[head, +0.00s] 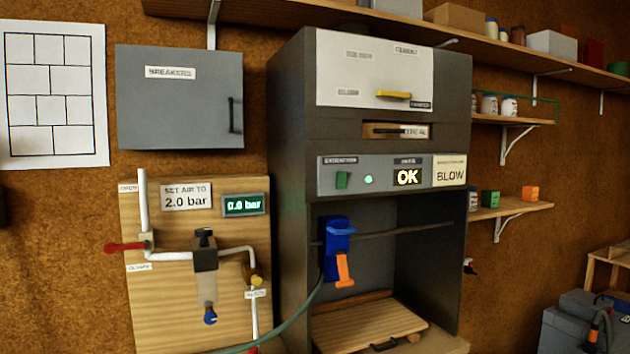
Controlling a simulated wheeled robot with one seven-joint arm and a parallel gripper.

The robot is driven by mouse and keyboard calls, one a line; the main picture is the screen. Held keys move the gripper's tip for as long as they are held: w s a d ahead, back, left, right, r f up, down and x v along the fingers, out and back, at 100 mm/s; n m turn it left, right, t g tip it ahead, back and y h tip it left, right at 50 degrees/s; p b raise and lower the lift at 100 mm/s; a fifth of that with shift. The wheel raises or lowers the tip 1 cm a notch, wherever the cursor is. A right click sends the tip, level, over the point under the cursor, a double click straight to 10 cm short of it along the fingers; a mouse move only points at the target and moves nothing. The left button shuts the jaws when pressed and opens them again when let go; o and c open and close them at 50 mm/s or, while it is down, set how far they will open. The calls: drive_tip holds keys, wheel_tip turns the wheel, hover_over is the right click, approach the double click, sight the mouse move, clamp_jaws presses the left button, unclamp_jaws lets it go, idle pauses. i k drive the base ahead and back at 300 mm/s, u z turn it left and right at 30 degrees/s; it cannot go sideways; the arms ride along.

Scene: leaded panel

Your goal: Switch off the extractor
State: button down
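The extractor control is on the grey panel (392,177) across the front of the dark cabinet (290,150). Under a small label that seems to read "EXTRACTION" is a green rocker switch (342,180). A round green lamp (369,180) is lit to its right. Further right a display (407,177) shows "OK", beside a card (450,172) reading "BLOW". Which way the switch is tipped is too small to tell. My gripper is not in view.
A blue tool with an orange lever (338,250) hangs in the cabinet opening, its hose running down left. Left are the grey breakers box (180,110) and a wooden air board (150,310) with a red-handled valve (127,246) and a display (243,204) reading 0.0 bar. Shelves are right.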

sight(341, 176)
drive_tip(key=u, duration=0.2)
drive_tip(key=i, duration=0.4)
drive_tip(key=u, duration=1.5)
